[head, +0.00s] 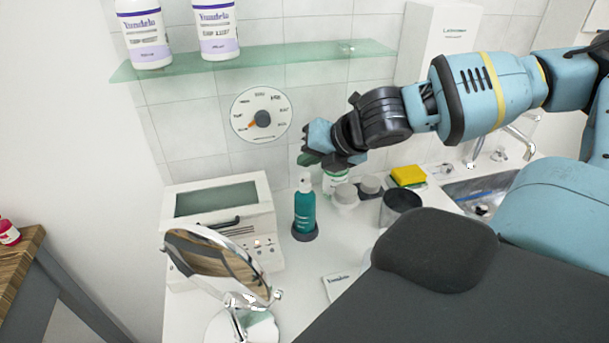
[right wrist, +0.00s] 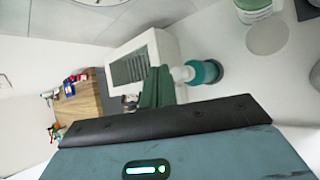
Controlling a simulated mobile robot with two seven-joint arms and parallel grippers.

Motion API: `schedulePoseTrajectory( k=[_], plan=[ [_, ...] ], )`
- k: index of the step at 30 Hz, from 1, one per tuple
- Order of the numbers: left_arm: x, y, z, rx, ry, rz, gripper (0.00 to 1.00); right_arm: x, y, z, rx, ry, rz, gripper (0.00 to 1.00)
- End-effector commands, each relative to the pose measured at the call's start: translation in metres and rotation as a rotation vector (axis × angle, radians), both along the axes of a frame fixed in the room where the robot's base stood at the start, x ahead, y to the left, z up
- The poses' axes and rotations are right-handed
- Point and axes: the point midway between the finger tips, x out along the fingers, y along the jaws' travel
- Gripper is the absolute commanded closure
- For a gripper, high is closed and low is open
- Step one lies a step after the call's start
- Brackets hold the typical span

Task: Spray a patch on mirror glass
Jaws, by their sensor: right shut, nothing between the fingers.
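A teal spray bottle (head: 305,212) with a white top stands upright on a dark round base on the white counter. In the right wrist view the bottle (right wrist: 207,72) shows just beyond my fingers, seen from above. My right gripper (head: 308,159) is above and behind the bottle's top, shut and empty; its green fingers (right wrist: 157,87) also show in the right wrist view. I cannot tell the exact gap to the bottle. A round tilting mirror (head: 213,254) on a stand is at the front left of the counter. I make out no distinct patch on its glass. My left gripper is out of view.
A white box-shaped appliance (head: 224,205) stands behind the mirror. Right of the bottle are grey lidded jars (head: 346,196), a dark cup (head: 400,203) and a yellow sponge (head: 408,175) near the sink. A glass shelf (head: 280,56) with white bottles hangs above.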

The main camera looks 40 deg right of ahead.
Motion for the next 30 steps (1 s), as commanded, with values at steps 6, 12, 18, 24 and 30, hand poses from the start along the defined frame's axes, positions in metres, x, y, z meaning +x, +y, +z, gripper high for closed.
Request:
schedulePoseTrajectory(
  k=[6, 12, 18, 24, 30],
  plan=[
    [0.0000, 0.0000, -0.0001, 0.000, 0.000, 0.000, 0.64, 0.0000, 0.0000, 0.0000, 0.000, 0.000, 0.000, 1.00],
    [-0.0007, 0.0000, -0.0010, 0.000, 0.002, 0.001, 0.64, 0.0000, 0.0000, -0.0023, 0.000, 0.001, 0.001, 1.00],
    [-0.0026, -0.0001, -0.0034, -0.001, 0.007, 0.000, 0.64, -0.0002, 0.0001, -0.0093, 0.000, 0.002, 0.001, 1.00],
    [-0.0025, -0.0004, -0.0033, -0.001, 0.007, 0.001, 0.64, -0.0002, 0.0001, -0.0093, 0.000, 0.001, 0.001, 1.00],
    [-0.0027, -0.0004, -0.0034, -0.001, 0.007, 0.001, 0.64, 0.0000, 0.0001, -0.0095, 0.000, 0.000, 0.000, 1.00]
  ],
)
